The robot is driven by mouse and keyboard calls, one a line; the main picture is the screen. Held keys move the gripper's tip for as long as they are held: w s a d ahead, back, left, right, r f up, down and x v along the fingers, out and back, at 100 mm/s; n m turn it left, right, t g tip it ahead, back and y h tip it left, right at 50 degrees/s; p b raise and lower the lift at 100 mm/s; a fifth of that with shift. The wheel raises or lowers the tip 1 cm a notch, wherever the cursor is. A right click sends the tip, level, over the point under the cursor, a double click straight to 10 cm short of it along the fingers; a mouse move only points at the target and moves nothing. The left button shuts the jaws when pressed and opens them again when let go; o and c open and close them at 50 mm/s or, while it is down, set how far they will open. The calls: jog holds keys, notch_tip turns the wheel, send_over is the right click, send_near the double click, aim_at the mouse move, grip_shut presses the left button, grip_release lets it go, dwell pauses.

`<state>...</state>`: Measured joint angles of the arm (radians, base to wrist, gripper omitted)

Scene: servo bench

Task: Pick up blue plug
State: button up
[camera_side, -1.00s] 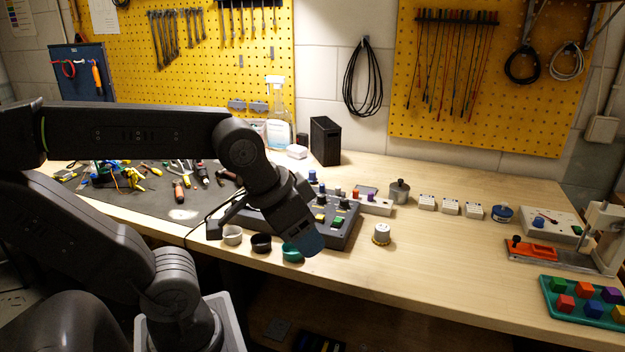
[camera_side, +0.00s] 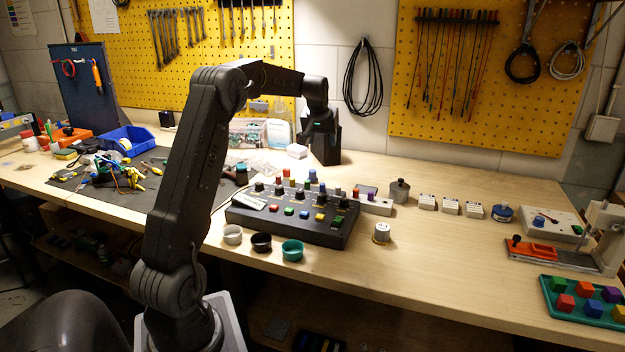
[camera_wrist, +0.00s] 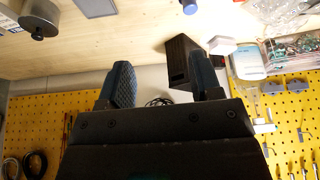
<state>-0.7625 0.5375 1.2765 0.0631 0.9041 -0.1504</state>
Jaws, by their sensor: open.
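A small blue plug (camera_side: 312,176) stands upright with other coloured plugs on the pale strip (camera_side: 376,205) behind the dark control box, in the side view. My gripper (camera_side: 318,140) hangs above and behind the plug row, in front of the black upright box. In the wrist view my gripper (camera_wrist: 163,82) has its two fingers wide apart with nothing between them.
The dark control box (camera_side: 290,224) has several knobs and buttons. Three small cups, including a teal cup (camera_side: 292,250), stand before it. A black upright box (camera_side: 326,155) and a spray bottle stand behind. A metal pot (camera_side: 400,190) is right of the plugs.

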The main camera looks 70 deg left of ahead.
jog(key=n, duration=0.1)
send_near(312, 170)
jog(key=x, duration=0.4)
jog(key=shift+w+f, duration=0.2)
jog(key=shift+x, duration=2.85)
jog(key=shift+s, duration=0.1)
jog(key=shift+c, duration=0.2)
jog(key=c, duration=0.9)
jog(key=shift+c, duration=0.4)
jog(key=shift+r, duration=0.1)
